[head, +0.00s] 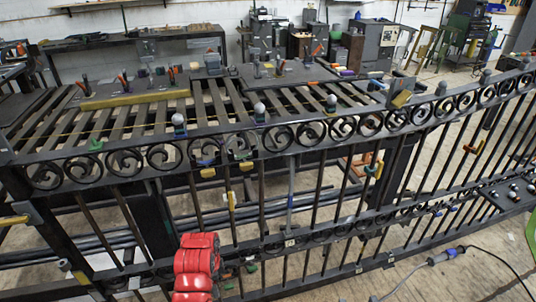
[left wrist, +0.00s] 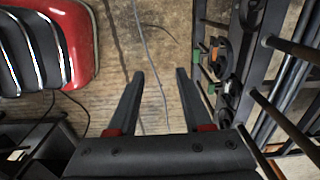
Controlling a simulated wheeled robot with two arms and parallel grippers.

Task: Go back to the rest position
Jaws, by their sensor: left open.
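My left gripper (left wrist: 160,74) is open in the left wrist view, its two dark fingers apart and pointing down over the floor. Only bare floor and a thin cable far below show between the fingers. In the head view my red left arm shows at the bottom, in front of the gate; its fingers cannot be made out there. The dark scroll gate (head: 340,128) spans the head view. Part of the gate (left wrist: 222,95) also stands close to the right of the fingers in the left wrist view. My right gripper is not in view.
Behind the gate stands a slatted workbench (head: 130,120) with clamps and tools on it. Several clamps hang on the gate, one with a yellow handle (head: 402,98). A grey cable tool (head: 442,257) lies at lower right. Open floor (left wrist: 165,25) shows beneath the gripper.

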